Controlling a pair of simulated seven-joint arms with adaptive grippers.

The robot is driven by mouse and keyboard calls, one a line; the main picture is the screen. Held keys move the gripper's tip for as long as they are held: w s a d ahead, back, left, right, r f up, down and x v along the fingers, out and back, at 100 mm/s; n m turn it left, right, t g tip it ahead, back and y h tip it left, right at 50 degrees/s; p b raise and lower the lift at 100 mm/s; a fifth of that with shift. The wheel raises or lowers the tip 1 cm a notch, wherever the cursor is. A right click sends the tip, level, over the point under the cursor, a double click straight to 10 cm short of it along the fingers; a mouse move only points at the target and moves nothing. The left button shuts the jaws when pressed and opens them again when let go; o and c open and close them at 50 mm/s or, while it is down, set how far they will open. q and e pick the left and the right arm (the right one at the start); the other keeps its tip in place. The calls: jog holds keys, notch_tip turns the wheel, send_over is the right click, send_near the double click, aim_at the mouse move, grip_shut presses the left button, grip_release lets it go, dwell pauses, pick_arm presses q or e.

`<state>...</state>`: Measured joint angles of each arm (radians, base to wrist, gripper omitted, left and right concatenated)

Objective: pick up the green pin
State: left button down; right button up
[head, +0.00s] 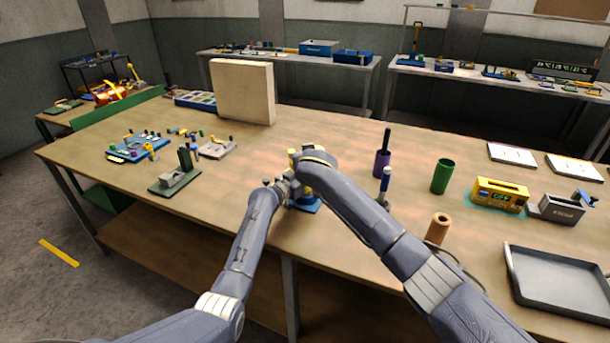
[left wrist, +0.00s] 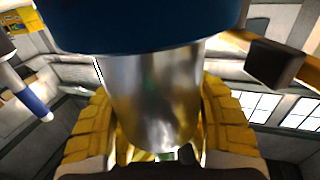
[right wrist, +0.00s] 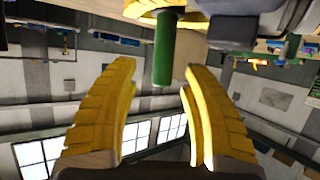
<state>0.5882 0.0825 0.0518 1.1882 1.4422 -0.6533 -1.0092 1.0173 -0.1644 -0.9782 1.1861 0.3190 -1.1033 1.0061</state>
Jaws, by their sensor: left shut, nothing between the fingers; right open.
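The green pin (right wrist: 163,55) hangs from a yellow part (right wrist: 165,8) at the top of the right wrist view, its free end pointing between my right fingers. My right gripper (right wrist: 157,72) is open, a yellow finger on each side, and none visibly touches the pin. My left gripper (left wrist: 160,135) is shut; its yellow fingers show on both sides of a shiny metal cylinder (left wrist: 150,90) under a dark blue part (left wrist: 150,22). The cylinder hides the fingertips. In the head view both grippers meet above a blue base (head: 306,206), and my arms hide the pin.
A purple cup (head: 382,165), a blue-handled tool (head: 385,182) and a green cup (head: 441,176) stand right of my right arm. A grey tray (head: 560,282) lies at the right. A green fixture (head: 178,178) stands at the left; bare tabletop lies between it and my left gripper.

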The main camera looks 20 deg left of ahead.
jog(key=shift+x, duration=0.9)
grip_shut()
